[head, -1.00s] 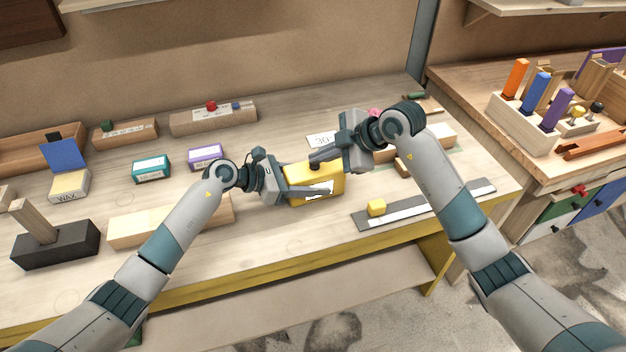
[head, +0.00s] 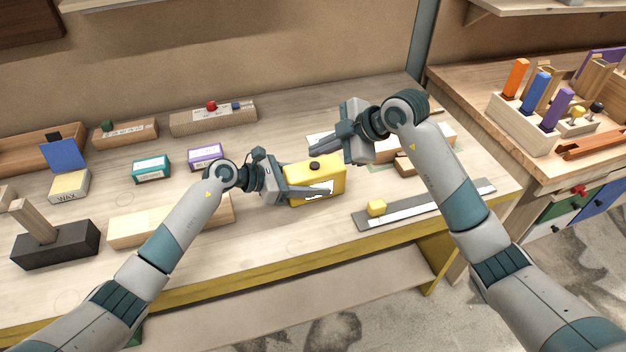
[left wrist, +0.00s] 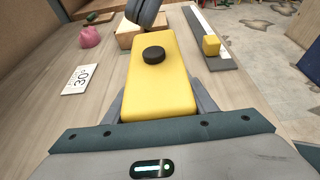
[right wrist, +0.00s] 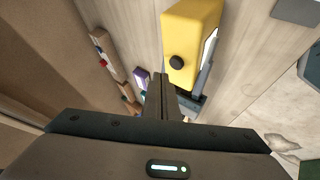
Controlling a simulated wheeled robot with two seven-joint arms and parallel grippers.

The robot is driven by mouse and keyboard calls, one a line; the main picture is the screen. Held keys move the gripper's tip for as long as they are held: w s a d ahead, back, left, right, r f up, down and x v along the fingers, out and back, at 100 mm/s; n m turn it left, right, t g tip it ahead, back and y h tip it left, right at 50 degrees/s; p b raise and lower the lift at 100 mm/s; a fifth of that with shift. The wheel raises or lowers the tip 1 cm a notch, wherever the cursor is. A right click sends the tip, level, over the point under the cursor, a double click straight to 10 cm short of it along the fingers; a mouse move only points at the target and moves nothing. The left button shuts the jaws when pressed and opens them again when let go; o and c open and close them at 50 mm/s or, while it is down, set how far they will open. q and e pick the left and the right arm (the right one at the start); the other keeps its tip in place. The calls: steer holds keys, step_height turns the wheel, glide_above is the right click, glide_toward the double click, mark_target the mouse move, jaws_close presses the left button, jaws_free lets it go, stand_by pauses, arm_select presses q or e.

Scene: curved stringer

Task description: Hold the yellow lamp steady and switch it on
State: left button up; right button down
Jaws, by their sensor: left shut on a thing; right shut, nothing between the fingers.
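The yellow lamp (head: 328,173) is a box with a round black button (head: 314,166) on its top and a pale face toward the front. It stands upright on the bench. My left gripper (head: 312,190) is shut on the lamp, one finger along each side, as the left wrist view shows around the lamp (left wrist: 158,85) with its button (left wrist: 153,55). My right gripper (head: 318,148) is shut and empty, above and behind the lamp, apart from the button. In the right wrist view its closed fingers (right wrist: 160,82) are beside the lamp (right wrist: 190,35) and its button (right wrist: 177,63). No glow is clear.
A grey ruler (head: 425,205) with a yellow cube (head: 376,208) lies right of the lamp. Teal (head: 151,169) and purple (head: 206,155) boxes and a wooden block (head: 140,228) lie left. A card reading 30 (left wrist: 80,79) is behind the lamp.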

mark_target(286, 179)
steer(key=shift+r, duration=2.45)
arm_select(q)
steer(key=o, duration=2.1)
steer(key=shift+a, duration=0.15)
steer(key=shift+v, duration=2.4)
steer(key=v, duration=1.2)
